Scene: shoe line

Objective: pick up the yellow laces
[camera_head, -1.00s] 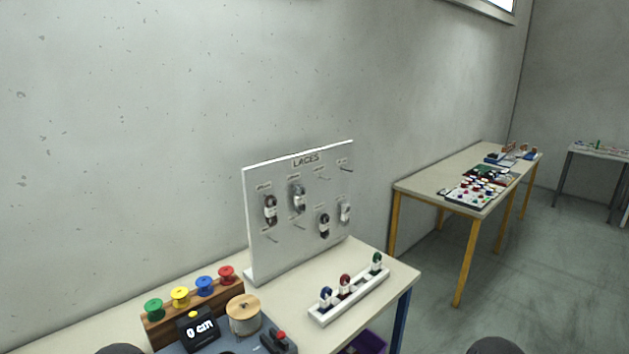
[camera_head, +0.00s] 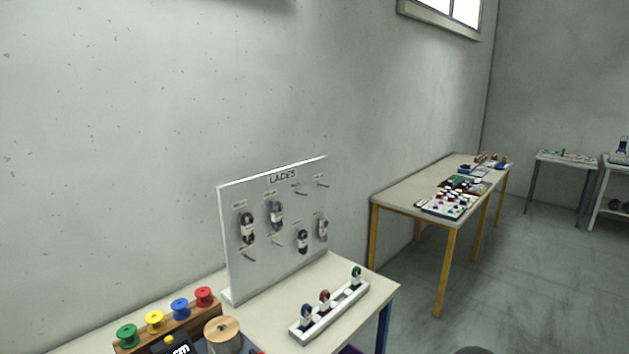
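No bundle of yellow laces can be made out. The only clearly yellow thread is on a yellow spool (camera_head: 155,321), which stands in a row on a wooden rack at the lower left. A white board marked LACES (camera_head: 283,250) stands on the near table and holds several lace bundles, among them a dark red one (camera_head: 247,228), a grey-blue one (camera_head: 276,215) and a black one (camera_head: 302,241). Some of its pegs are bare. A white holder (camera_head: 318,329) in front carries blue, red and green bundles. Neither gripper is in view.
Green (camera_head: 127,335), blue (camera_head: 180,308) and red (camera_head: 203,296) spools flank the yellow one. A wooden reel (camera_head: 222,331) and a partly cut-off display are beside them. A yellow-legged table (camera_head: 396,197) with parts stands further back. Open floor lies to the right.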

